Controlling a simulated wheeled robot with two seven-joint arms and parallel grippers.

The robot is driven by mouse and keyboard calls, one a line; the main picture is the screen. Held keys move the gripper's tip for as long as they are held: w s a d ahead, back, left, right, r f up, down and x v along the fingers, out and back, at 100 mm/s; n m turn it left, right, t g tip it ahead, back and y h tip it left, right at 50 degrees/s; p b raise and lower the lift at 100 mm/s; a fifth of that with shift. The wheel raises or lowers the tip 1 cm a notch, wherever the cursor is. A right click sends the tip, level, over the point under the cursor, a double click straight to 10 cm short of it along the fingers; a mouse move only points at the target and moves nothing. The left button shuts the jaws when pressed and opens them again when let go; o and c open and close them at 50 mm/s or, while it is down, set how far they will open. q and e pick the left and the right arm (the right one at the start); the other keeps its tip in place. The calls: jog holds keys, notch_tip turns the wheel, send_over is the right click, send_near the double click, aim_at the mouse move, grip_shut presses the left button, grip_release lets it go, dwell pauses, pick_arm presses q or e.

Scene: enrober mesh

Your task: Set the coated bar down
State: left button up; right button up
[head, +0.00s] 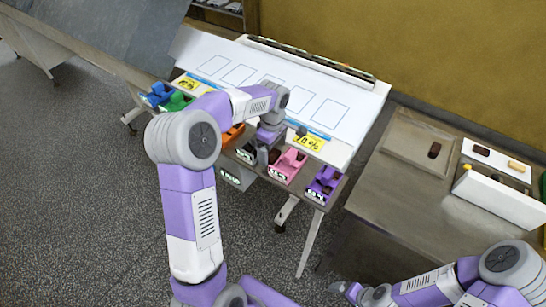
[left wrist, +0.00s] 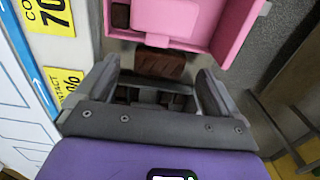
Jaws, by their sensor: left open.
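My left gripper (head: 262,150) is over the row of coloured bins at the front of the white table. In the left wrist view its jaws (left wrist: 157,78) are open, with a dark brown coated bar (left wrist: 160,63) showing between and just beyond the fingertips. The bar lies beside the pink bin (left wrist: 225,30) and looks apart from both fingers; what it rests on is hard to tell. A smaller brown piece (left wrist: 120,15) shows near the pink bin's left side. My right gripper (head: 348,289) is low at the bottom of the head view, its jaws too small to judge.
The white table (head: 345,95) carries outlined rectangles and yellow labels (head: 309,143). The bins include pink (head: 288,166), purple (head: 325,184), green (head: 177,101) and blue (head: 157,94). A metal table (head: 400,195) at right holds a board with a dark bar (head: 434,150) and a white tray (head: 505,199).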

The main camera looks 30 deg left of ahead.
pick_arm(q)
jog(key=shift+f, duration=0.9)
jog(key=shift+c, duration=0.3)
jog(key=c, duration=0.8)
